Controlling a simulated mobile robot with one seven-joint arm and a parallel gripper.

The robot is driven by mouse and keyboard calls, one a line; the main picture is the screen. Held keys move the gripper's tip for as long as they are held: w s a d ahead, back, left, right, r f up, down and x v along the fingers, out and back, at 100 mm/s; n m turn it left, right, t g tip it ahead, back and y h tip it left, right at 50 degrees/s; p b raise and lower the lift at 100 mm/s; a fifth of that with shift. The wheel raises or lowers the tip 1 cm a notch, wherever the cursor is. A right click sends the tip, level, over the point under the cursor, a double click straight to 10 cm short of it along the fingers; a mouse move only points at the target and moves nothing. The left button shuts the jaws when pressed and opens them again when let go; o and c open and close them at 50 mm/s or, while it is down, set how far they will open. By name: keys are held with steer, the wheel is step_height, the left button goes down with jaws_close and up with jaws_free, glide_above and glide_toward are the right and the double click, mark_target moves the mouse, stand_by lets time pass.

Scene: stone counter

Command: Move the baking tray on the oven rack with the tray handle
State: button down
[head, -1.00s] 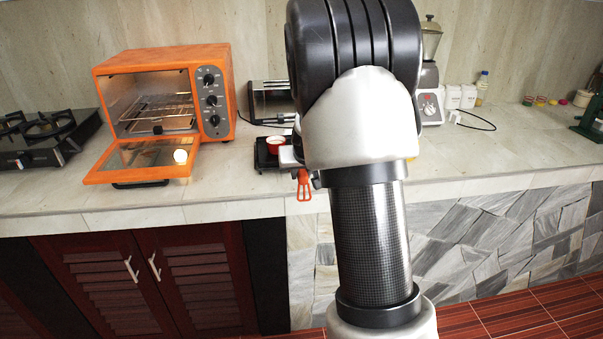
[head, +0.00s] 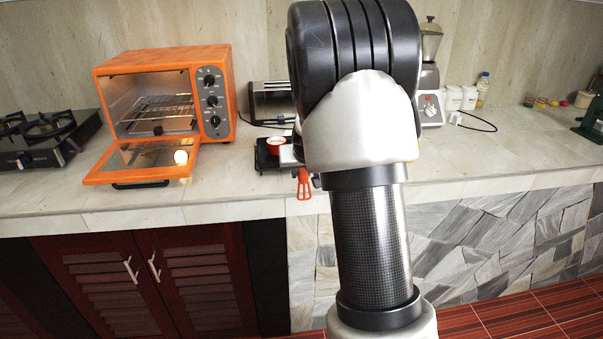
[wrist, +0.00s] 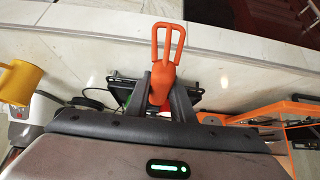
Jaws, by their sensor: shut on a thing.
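The orange tray handle (head: 304,185) hangs out below my gripper at the counter's front edge. In the wrist view the handle (wrist: 167,48) is between the two dark fingers of my gripper (wrist: 160,88), which is shut on it. A dark baking tray (head: 262,160) with a red-and-white cup-like item (head: 276,145) on it is just left of my gripper, partly hidden by my arm. Whether the handle is joined to the tray cannot be seen. The orange oven (head: 170,55) stands at the left with its door (head: 140,182) folded down. Its wire rack (head: 165,103) is inside, with no tray on it.
A gas stove (head: 50,150) stands left of the oven. A toaster (head: 270,98) is behind the tray, and a blender (head: 430,100) is behind my arm. A yellow mug (wrist: 20,82) shows in the wrist view. The counter between oven door and tray is clear.

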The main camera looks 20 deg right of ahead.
steer(key=shift+r+t+b, duration=0.25)
steer(key=shift+t+b, duration=0.15)
steer(key=shift+b, duration=0.75)
steer(key=shift+r, duration=0.3)
stand_by(0.5)
steer(key=shift+b, duration=0.8)
stand_by(0.6)
step_height(320, 180, up, 11)
steer(key=p, duration=0.8)
steer(key=shift+p, duration=0.35)
